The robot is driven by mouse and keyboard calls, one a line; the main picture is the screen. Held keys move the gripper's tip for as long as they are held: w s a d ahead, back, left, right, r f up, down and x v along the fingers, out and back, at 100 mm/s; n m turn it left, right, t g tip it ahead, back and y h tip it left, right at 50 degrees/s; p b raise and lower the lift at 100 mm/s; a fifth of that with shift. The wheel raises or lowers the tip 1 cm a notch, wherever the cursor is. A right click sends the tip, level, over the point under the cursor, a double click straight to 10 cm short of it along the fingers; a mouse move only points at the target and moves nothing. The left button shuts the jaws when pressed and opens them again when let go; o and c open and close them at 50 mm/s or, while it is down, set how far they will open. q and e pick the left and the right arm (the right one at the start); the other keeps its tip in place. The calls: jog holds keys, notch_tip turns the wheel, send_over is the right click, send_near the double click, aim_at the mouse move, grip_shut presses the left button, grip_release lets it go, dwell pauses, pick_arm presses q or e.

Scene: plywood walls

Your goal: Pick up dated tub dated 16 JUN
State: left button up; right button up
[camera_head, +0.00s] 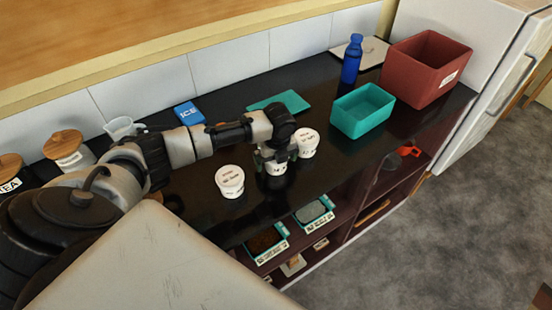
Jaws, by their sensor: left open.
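Three white lidded tubs stand on the black counter (345,140). One tub (229,181) is on the left, a second tub (275,168) is in the middle, and a third tub (306,143) is on the right. Their dark print is too small to read, so I cannot tell which is dated 16 JUN. My left gripper (274,160) is open and points down at the middle tub, hiding its upper part. I cannot tell whether the fingers touch it. My right gripper is out of view.
A teal bin (363,112), a red bin (427,70) and a blue bottle (352,60) stand to the right. A teal mat (279,102) and a blue ICE pack (188,113) lie behind my arm. Labelled trays (266,243) sit on the shelf below the front edge.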

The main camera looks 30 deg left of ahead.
pick_arm(q)
jog(key=c, duration=0.9)
jog(key=shift+c, duration=0.3)
jog(key=shift+r, duration=0.2)
